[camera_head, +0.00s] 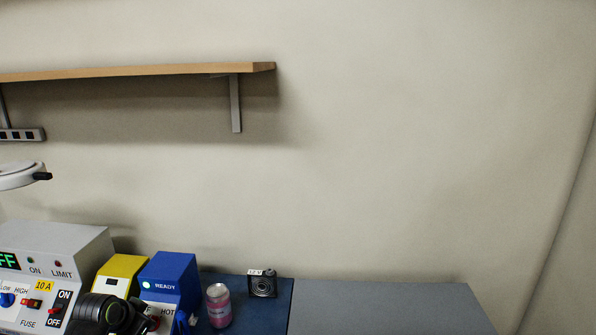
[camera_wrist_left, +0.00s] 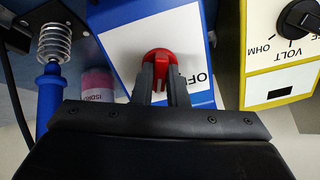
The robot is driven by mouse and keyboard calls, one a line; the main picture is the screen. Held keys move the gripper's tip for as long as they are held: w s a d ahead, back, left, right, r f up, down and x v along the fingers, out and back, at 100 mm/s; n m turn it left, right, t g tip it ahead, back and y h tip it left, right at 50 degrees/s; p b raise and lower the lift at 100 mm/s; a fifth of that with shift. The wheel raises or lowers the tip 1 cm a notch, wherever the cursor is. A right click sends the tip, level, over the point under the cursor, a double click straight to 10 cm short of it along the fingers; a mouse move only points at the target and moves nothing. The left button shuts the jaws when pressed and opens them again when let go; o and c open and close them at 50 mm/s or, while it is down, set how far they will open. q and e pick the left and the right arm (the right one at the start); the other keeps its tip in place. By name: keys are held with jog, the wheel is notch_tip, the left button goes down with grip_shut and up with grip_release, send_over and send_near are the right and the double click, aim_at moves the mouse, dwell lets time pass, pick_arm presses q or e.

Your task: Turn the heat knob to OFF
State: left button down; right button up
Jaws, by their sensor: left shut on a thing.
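The blue heating station (camera_head: 172,270) stands on the bench at the lower left in the head view. Its front has a lit lamp and the words READY and HOT. In the left wrist view its white panel (camera_wrist_left: 122,55) faces me. The red heat knob (camera_wrist_left: 160,55) sits on that panel, with a partly covered OFF label to its right. My left gripper (camera_wrist_left: 160,75) is shut on the red knob, a finger on each side. In the head view my left gripper (camera_head: 143,314) hides most of the knob. Where the knob points is unclear. My right gripper is out of view.
A yellow meter (camera_head: 122,268) and a grey power supply (camera_head: 60,240) stand left of the station. A blue-handled iron in a coil (camera_wrist_left: 52,75), a pink jar (camera_head: 219,306) and a camera (camera_head: 263,284) are on the other side. The grey bench (camera_head: 385,306) at right is clear.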

pick_arm(q)
jog(key=shift+r+n+p, duration=0.2)
jog(key=shift+n+p, duration=0.2)
jog(key=shift+p, duration=0.25)
jog(key=shift+n+p, duration=0.7)
jog(key=shift+p, duration=0.05)
jog(key=shift+n+p, duration=1)
jog(key=shift+p, duration=0.2)
jog(key=shift+f+n, duration=0.15)
jog(key=shift+n, duration=0.15)
